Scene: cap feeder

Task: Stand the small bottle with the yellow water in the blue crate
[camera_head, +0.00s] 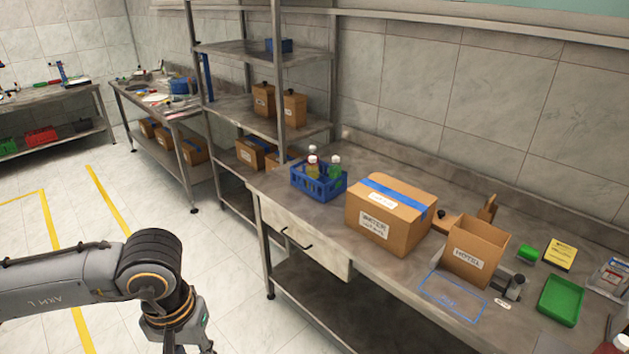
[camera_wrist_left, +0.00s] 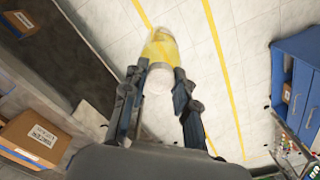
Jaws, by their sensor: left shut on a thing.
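The small bottle with yellow water (camera_wrist_left: 162,48) shows in the left wrist view, with its pale end toward my palm. My left gripper (camera_wrist_left: 162,72) is shut on it, with one finger on each side. The bottle is held over the floor, clear of the bench. In the head view my left arm comes in from the left, but its gripper is cut off at the bottom edge. The blue crate (camera_head: 316,189) stands on the bench's left end in the head view. It holds several bottles, including a green one (camera_head: 334,165). My right gripper is not in view.
A large closed cardboard box (camera_head: 380,228) stands close to the crate's right. An open box (camera_head: 474,251) and a green tray (camera_head: 561,300) are further right. A metal shelf rack (camera_head: 255,104) rises behind the crate's left. The floor before the bench is clear.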

